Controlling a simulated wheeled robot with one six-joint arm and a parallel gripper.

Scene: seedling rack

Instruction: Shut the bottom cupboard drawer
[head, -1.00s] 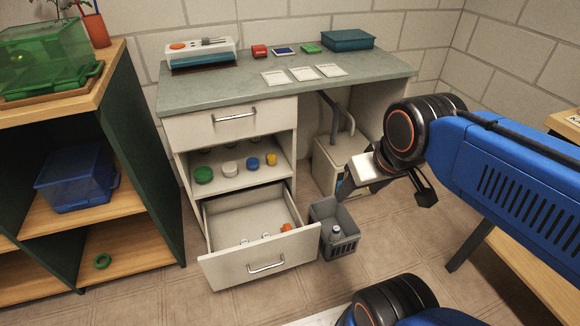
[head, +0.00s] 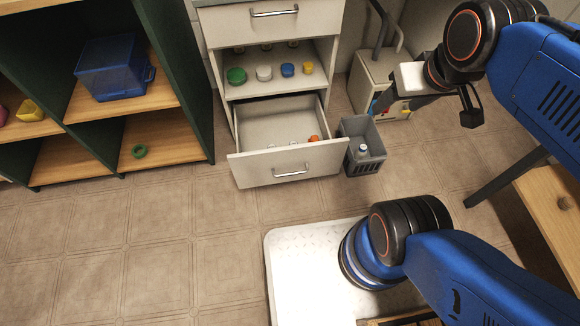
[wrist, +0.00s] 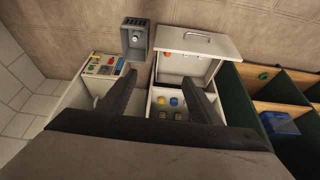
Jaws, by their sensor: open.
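The bottom cupboard drawer (head: 254,172) is pulled well out below an open shelf in the head view. Its white front has a metal bar handle (head: 291,170). An orange item and a few small pale items lie inside. The drawer also shows in the wrist view (wrist: 183,67), beyond my fingers. My gripper (head: 435,106) is open and empty, up at the right of the drawer and apart from it. In the wrist view its two dark fingers (wrist: 160,92) stand spread apart.
A grey basket (head: 359,165) holding a bottle stands on the floor close to the drawer's right side. A green-sided shelf unit (head: 185,75) stands at the left. The upper drawer (head: 245,20) is shut. The floor before the drawer is clear.

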